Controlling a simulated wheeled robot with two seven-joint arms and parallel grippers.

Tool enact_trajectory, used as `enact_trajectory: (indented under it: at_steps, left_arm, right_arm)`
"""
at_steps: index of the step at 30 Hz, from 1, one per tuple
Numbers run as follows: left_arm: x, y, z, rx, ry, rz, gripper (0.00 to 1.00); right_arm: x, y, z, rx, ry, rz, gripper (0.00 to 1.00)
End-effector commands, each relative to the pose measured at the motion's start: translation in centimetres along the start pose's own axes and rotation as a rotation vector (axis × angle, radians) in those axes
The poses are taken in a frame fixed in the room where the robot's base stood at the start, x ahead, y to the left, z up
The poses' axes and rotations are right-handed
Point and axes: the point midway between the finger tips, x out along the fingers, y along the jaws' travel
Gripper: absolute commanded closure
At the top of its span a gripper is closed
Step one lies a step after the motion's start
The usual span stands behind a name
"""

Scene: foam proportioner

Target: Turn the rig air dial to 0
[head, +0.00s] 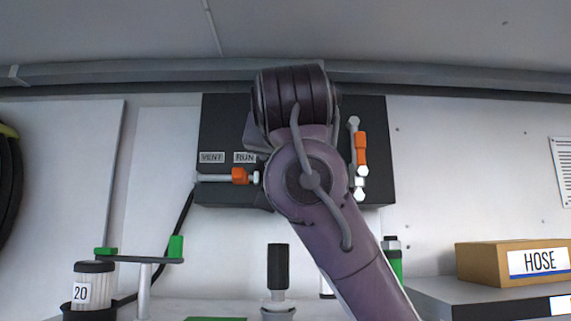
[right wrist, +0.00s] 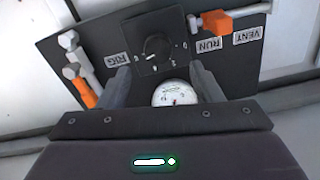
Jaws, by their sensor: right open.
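The rig air dial (right wrist: 157,46) is a round black knob on a square dark plate with small white marks, near the top middle of the right wrist view. The setting it points to is too small to read. A RIG label (right wrist: 116,58) is beside it. My right gripper (right wrist: 160,72) is open, its two grey fingers pointing at the panel on either side of the dial's lower area. I cannot tell whether they touch anything. A white round gauge (right wrist: 174,94) shows between the fingers. In the head view my right arm hides the dial and the fingers. My left gripper is not in view.
The dark panel (head: 225,130) carries VENT and RUN labels, an orange-handled lever (head: 240,175) at left and another orange-handled valve (head: 361,150) at right. Below are a filter marked 20 (head: 94,278), a black-handled fitting (head: 278,266) and a HOSE box (head: 480,262).

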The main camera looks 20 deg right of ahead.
Motion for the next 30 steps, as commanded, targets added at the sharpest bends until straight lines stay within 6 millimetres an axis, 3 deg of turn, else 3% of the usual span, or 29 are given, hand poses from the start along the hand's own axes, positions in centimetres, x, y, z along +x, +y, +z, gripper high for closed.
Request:
enact_trajectory:
  at_steps: [3,7,11,18,22,30]
  left_arm:
    - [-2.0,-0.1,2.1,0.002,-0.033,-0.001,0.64]
    - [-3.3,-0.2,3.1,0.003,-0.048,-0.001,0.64]
    - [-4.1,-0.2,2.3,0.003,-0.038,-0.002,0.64]
    - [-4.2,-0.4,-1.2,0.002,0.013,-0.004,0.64]
    - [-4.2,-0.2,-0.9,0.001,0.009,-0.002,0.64]
    - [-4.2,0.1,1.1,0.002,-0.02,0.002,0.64]
  right_arm:
    - [2.2,-0.1,-0.4,-0.002,-0.006,0.003,0.41]
    - [4.3,0.0,-0.3,-0.001,-0.006,0.003,0.41]
    - [5.7,0.0,-0.2,-0.001,-0.005,0.003,0.41]
    - [6.5,0.1,0.0,-0.001,-0.002,0.002,0.41]
    - [6.5,0.1,0.1,-0.001,-0.002,0.002,0.41]
    - [6.5,0.1,0.1,-0.001,-0.002,0.002,0.75]
